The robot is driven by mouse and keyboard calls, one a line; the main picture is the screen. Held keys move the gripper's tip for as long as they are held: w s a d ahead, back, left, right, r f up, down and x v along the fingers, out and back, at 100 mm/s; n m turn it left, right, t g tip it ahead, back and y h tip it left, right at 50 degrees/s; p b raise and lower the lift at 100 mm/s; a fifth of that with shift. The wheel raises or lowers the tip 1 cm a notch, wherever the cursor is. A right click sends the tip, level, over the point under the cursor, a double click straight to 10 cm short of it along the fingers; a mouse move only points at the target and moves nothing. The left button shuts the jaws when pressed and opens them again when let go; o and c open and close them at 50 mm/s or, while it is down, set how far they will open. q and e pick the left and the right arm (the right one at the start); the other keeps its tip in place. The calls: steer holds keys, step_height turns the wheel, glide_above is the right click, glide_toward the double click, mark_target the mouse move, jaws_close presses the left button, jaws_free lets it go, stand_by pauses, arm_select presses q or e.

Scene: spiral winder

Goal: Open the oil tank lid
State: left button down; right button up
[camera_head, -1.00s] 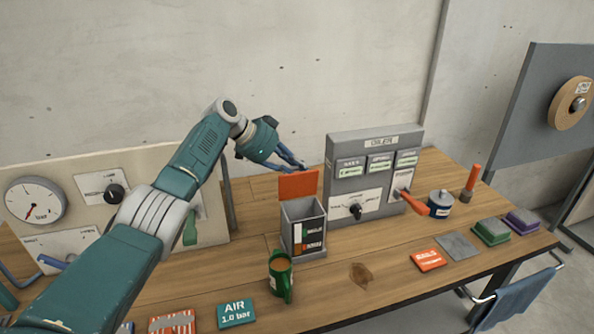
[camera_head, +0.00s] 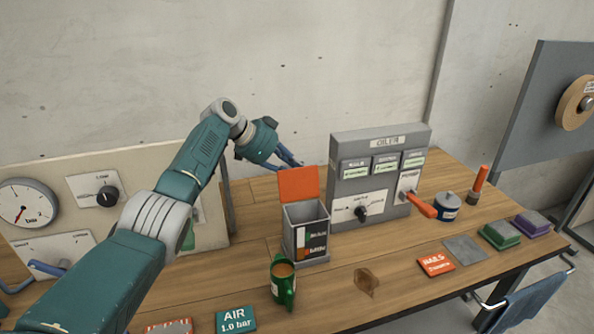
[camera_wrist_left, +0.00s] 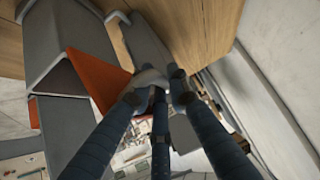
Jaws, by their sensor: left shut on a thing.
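The oil tank (camera_head: 306,233) is a grey box on the table with a level gauge on its front. Its orange lid (camera_head: 298,184) stands raised, close to upright, at the tank's back edge. My left gripper (camera_head: 296,163) is at the lid's top edge, reaching in from behind and above, and is shut on the lid. In the left wrist view the orange lid (camera_wrist_left: 92,80) lies just left of the fingers (camera_wrist_left: 152,85); the exact contact is partly hidden by the fingers. My right gripper is not in view.
The grey oiler panel (camera_head: 380,175) with an orange lever (camera_head: 421,205) stands close right of the tank. A gauge panel (camera_head: 75,215) is at the left.

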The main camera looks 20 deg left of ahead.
arm_select(q)
steer(key=shift+a, duration=0.15)
steer(key=c, duration=1.9)
jaws_free()
steer(key=v, duration=1.2)
steer(key=shift+a, duration=0.1)
